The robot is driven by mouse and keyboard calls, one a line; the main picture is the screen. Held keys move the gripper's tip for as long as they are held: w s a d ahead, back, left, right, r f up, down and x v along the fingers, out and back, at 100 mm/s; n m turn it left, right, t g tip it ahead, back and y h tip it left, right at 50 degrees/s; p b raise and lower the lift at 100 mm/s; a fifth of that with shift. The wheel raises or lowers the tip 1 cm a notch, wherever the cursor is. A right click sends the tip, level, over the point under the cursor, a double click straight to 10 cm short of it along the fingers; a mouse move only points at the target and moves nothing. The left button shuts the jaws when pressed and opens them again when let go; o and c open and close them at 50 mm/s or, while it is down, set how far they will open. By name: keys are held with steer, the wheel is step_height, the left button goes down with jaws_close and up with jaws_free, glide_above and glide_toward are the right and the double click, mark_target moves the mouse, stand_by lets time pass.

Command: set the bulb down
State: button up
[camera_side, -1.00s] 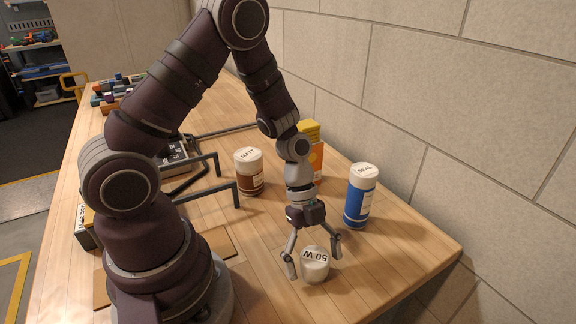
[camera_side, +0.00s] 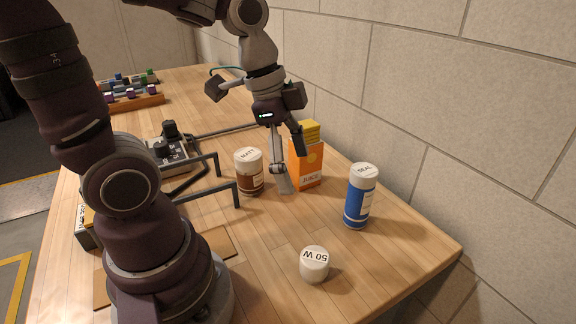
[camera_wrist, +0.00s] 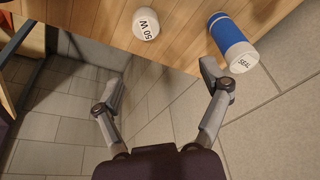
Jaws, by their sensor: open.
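My gripper (camera_side: 291,168) is up and back from the bulb, near the juice carton in the side view. In the wrist view my gripper (camera_wrist: 162,82) is open, with nothing between its two fingers.
A blue bottle marked "SEAL" (camera_side: 359,198) stands behind the bulb to its right. A brown-and-white "MATT" jar (camera_side: 249,172) and an orange juice carton (camera_side: 308,166) stand close to my gripper. Grey hooked bars (camera_side: 222,187) lie left. Bare table surrounds the bulb.

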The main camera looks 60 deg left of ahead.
steer(key=s+r+n+t, duration=0.1)
steer(key=n, duration=0.2)
steer(key=s+r+n+t+y, duration=0.1)
steer(key=n, duration=0.2)
steer(key=s+a+n+t, duration=0.1)
steer(key=n, duration=0.2)
steer(key=shift+r+y, duration=0.4)
steer(key=shift+w, duration=0.1)
stand_by(0.3)
